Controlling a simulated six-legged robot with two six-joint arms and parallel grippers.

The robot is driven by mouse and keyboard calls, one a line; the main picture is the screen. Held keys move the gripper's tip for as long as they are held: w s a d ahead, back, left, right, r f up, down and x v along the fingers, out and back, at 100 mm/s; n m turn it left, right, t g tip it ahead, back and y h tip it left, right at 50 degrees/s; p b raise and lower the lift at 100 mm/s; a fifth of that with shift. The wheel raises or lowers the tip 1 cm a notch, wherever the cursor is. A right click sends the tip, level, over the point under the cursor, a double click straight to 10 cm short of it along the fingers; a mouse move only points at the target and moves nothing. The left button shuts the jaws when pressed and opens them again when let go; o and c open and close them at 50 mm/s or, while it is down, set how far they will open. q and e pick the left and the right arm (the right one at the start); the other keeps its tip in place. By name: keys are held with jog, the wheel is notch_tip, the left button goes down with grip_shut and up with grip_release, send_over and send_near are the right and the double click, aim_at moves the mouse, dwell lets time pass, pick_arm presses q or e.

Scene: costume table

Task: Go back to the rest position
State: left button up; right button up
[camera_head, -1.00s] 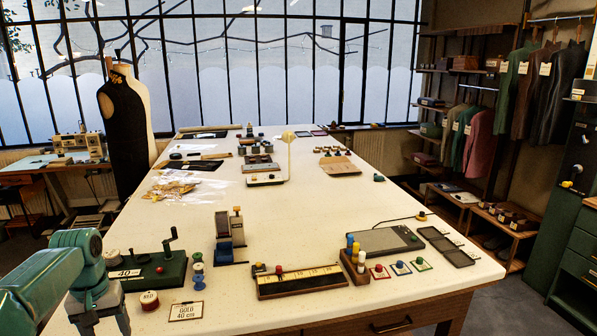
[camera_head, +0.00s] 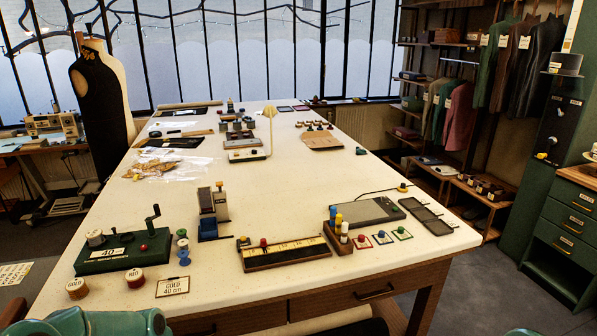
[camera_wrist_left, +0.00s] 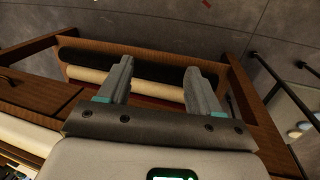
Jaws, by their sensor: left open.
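My left gripper (camera_wrist_left: 160,78) shows in the left wrist view with its two grey fingers apart and nothing between them. It hangs away from the tabletop, over the wooden frame and rolls under the table. In the head view only teal parts of my left arm show at the bottom left edge, and the gripper itself is out of that view. My right gripper is not in view. The worktable (camera_head: 300,190) carries a green winder (camera_head: 112,252) with a crank, a card reading GOLD 40 cm (camera_head: 173,286), and two spools (camera_head: 77,288) beside it.
A ruler tray (camera_head: 290,253), a small block of coloured pegs (camera_head: 338,236) and a grey pad (camera_head: 366,211) stand near the front edge. Fabric rolls (camera_wrist_left: 130,83) lie in the wooden frame below. The middle of the tabletop is clear.

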pick_arm(q)
jog(key=s+d+f+h, duration=0.1)
jog(key=s+d+f, duration=0.8)
jog(key=s+d, duration=0.1)
jog(key=s+d+f, duration=0.1)
jog(key=s+d, duration=0.4)
jog(key=s, duration=0.7)
jog(key=shift+s+d+f, duration=0.15)
jog(key=shift+s+f, duration=0.05)
jog(key=shift+s, duration=0.05)
jog(key=shift+w, duration=0.1)
